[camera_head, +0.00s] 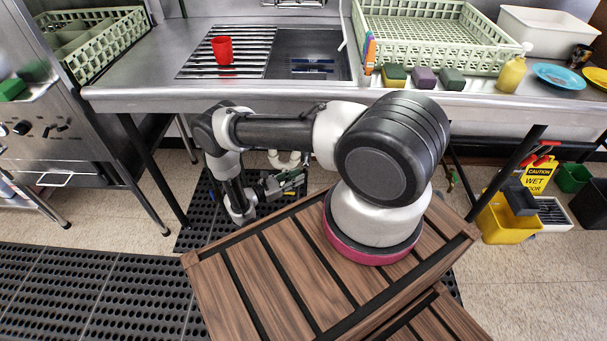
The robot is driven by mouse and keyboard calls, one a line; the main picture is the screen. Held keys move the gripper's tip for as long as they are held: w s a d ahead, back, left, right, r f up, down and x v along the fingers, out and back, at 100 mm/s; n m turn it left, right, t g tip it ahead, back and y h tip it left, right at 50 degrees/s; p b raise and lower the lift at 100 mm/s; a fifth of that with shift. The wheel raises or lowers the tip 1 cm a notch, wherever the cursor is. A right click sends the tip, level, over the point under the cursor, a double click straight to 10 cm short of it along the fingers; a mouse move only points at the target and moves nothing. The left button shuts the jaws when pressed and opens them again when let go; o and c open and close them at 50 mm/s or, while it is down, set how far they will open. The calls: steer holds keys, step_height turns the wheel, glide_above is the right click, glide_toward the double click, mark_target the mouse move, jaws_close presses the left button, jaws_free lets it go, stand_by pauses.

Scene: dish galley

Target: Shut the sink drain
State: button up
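The steel sink (325,45) is set in the counter at the top middle, and a slatted rack (250,40) covers its left part. I cannot make out a drain opening or stopper in the basin. Whitish pipework (285,160) shows under the counter below the sink, partly hidden by my arm. My gripper (290,183) is low, below the counter's front edge and close to the pipework. It looks apart from the basin; whether it touches the pipework I cannot tell. Its fingers are too small and cluttered to tell whether they are open or shut.
A red cup (222,50) stands on the rack. Sponges (424,78), a yellow bottle (512,73) and a pale green crate (435,30) are on the counter at right. Counter legs stand left and right of my arm. A yellow mop bucket (505,220) is on the floor at right.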

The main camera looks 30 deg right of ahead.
mark_target(304, 173)
steer(key=shift+d, duration=1.8)
steer(key=shift+c, duration=0.5)
jaws_close()
